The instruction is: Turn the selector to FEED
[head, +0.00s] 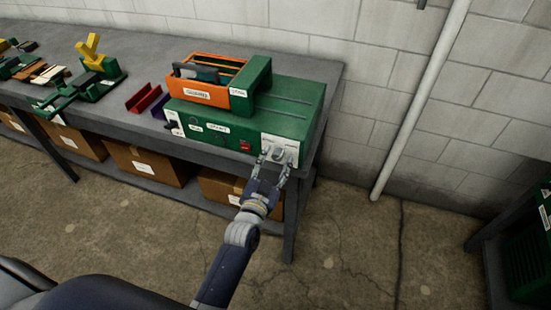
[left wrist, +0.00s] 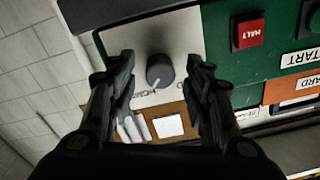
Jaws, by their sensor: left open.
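The selector (left wrist: 160,71) is a round dark grey knob with a pale pointer line, on a white plate on the front of a green machine. In the head view the selector (head: 279,151) shows small at the machine's right end. My left gripper (left wrist: 160,80) is open, with one finger on each side of the knob and gaps visible between. In the head view my left gripper (head: 275,157) reaches up to the white plate. The plate's lettering is partly hidden by the fingers, and I cannot read FEED. My right gripper is not in view.
The green machine (head: 305,100) stands at the right end of a grey bench (head: 110,52). A red HALT button (left wrist: 249,33) sits beside the plate. An orange guard (head: 205,90) is on top of the machine. Cardboard boxes (head: 150,163) fill the lower shelf.

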